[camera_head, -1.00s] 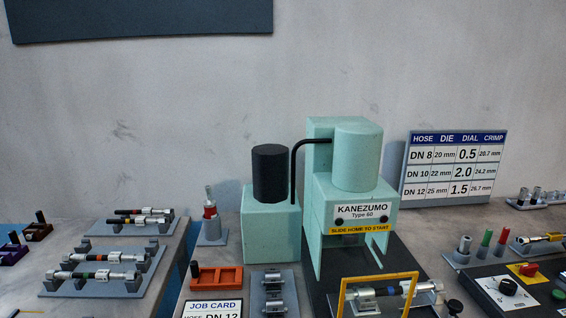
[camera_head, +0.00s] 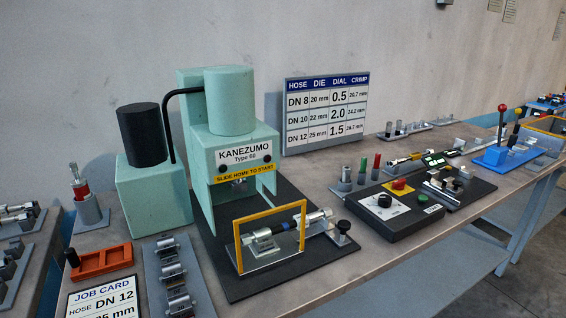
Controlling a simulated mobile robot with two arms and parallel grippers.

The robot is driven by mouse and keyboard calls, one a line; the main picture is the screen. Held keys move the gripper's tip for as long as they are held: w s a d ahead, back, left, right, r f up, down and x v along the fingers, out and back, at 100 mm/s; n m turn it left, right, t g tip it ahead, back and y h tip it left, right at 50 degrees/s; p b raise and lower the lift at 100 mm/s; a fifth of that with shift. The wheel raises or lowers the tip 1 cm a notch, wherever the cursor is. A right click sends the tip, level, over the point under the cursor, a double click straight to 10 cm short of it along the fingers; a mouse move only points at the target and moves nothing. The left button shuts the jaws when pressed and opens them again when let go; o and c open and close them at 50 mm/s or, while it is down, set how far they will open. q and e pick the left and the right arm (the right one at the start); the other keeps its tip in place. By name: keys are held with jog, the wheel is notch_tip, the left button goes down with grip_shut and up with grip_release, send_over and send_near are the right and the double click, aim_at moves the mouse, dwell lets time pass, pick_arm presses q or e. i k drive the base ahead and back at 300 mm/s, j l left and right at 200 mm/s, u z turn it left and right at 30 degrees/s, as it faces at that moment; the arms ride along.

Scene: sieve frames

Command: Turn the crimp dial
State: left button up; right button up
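The crimp dial (camera_head: 384,200) is a black knob on a white scale plate, on top of a dark control box (camera_head: 408,214) right of the press. The knob's exact setting is too small to read. The mint-green KANEZUMO press (camera_head: 232,115) stands at centre left, with a hose (camera_head: 287,229) lying behind the yellow-framed guard (camera_head: 270,214) in front of it. The job card (camera_head: 102,300) reads HOSE DN 12. Neither gripper shows.
A red button on a yellow plate (camera_head: 398,185) and a green button (camera_head: 423,198) share the control box. Coloured cylinders (camera_head: 362,169) stand just behind it. A black knob (camera_head: 344,226) stands left of the box.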

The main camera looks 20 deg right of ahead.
aim_at(384, 200)
jog(key=z, duration=1.4)
